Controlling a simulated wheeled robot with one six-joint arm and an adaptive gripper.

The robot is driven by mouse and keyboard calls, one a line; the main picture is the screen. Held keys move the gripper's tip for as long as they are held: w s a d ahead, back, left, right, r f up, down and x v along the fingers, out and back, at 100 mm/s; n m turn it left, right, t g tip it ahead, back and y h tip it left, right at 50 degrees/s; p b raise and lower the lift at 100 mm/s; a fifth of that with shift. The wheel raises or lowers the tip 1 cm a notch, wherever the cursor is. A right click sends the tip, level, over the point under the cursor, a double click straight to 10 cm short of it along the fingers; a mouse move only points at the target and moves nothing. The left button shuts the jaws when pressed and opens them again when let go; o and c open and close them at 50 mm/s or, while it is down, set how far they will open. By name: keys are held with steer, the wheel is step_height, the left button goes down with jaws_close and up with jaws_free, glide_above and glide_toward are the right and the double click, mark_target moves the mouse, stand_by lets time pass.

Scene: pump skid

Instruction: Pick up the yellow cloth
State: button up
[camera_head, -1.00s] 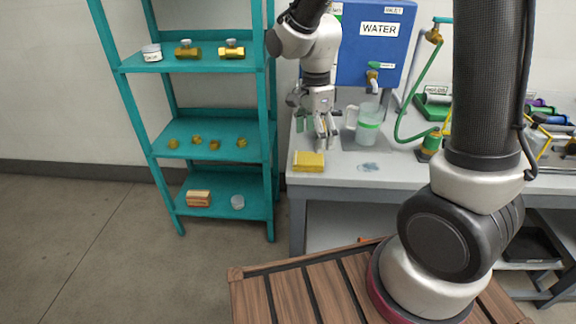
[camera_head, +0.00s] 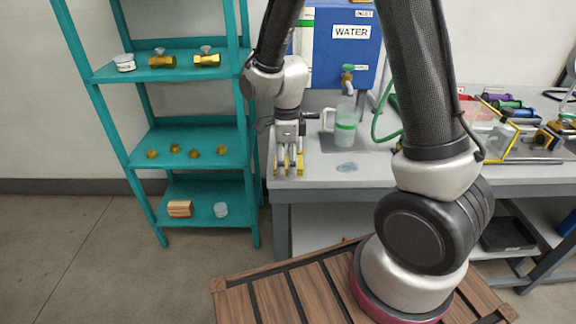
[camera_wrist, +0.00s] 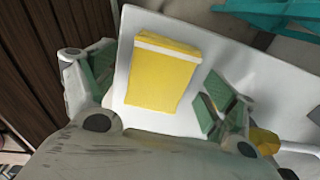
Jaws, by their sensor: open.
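The yellow cloth (camera_wrist: 162,76) is a folded block with a pale stripe near one end. It lies on the grey bench top near its left front corner. In the head view the cloth (camera_head: 299,163) is mostly hidden behind my gripper (camera_head: 288,170). In the wrist view my gripper (camera_wrist: 155,95) is open, with one green-padded finger on each side of the cloth. Gaps show between the pads and the cloth. I cannot tell how far the fingertips are above the bench.
A clear jug (camera_head: 344,130) with a green band stands right of my gripper, beneath the tap of the blue water tank (camera_head: 345,58). A teal shelf (camera_head: 190,133) with brass fittings stands close on the left.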

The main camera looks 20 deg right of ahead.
mark_target(287, 162)
steer(key=shift+c, duration=0.4)
steer(key=c, duration=1.1)
step_height(287, 162, up, 10)
